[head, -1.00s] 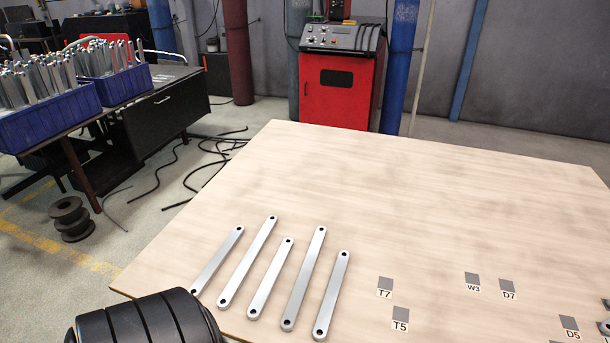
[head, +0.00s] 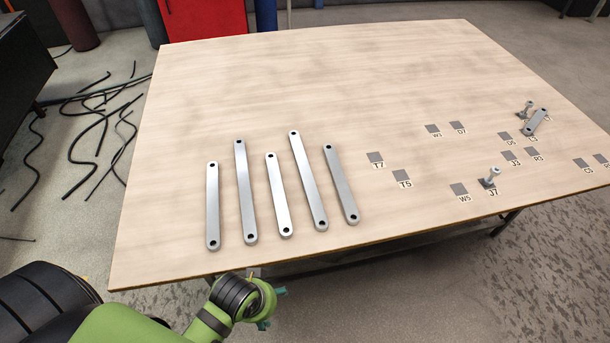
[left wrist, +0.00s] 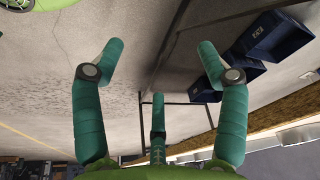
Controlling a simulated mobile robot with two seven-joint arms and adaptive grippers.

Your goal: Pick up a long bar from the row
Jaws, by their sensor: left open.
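Several flat silver bars with a hole at each end lie apart in a row on the table (head: 420,90), near its front left. Two look longer: the second from the left (head: 245,190) and the fourth (head: 308,180). The shorter ones are the first (head: 212,205), third (head: 278,195) and fifth (head: 341,185). My left gripper (head: 272,308) is in front of the table's front edge, short of the bars, partly hidden by its own wrist. In the left wrist view its teal fingers (left wrist: 158,75) are spread with nothing between them. My right gripper is out of view.
Labelled grey squares, such as T7 (head: 375,158) and T5 (head: 401,176), mark the table right of the row. An upright bolt-like piece (head: 489,177) and a small bracket (head: 535,122) stand further right. Blue bins (left wrist: 270,38) show in the left wrist view. The table's back is clear.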

